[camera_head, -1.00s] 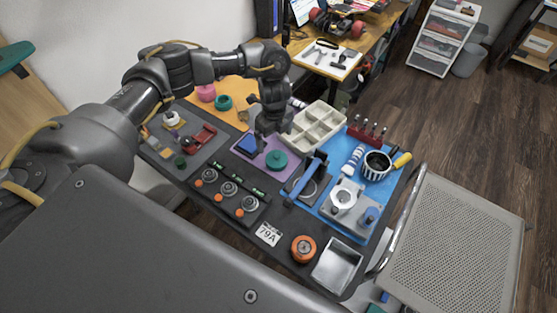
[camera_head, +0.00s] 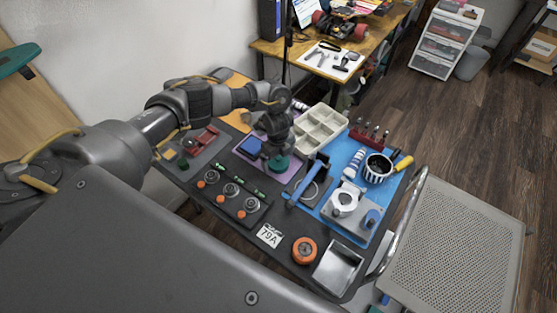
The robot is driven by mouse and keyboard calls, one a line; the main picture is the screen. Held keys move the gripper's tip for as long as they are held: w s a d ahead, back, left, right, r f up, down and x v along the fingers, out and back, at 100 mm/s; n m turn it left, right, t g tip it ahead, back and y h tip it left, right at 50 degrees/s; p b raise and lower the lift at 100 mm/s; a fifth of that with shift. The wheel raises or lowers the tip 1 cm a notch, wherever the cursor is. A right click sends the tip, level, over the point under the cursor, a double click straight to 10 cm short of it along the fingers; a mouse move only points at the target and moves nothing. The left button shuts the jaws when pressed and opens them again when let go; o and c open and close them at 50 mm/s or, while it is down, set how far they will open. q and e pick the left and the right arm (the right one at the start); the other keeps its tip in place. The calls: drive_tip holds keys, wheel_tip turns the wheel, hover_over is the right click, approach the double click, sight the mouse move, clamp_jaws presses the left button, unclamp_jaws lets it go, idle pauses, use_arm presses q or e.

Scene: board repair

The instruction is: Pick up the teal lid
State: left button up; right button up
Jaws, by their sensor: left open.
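The teal lid (camera_head: 278,163) is a small round disc on the purple mat (camera_head: 296,172), near the middle of the workbench. My left gripper (camera_head: 273,150) points down directly over the lid, with its fingertips at or just above it. It hides the lid's upper part, and I cannot tell whether the fingers touch it. The jaws are open. A blue block (camera_head: 249,146) lies on the same mat, just left of the gripper. My right gripper is not in view.
A cream divided tray (camera_head: 318,130) stands behind the mat. A blue-handled clamp tool (camera_head: 308,180) stands close to the right of the lid. A striped cup (camera_head: 378,167) stands farther right on the blue mat.

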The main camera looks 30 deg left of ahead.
use_arm(q)
drive_tip(key=shift+f, duration=0.1)
drive_tip(key=c, duration=1)
drive_tip(key=shift+c, duration=0.6)
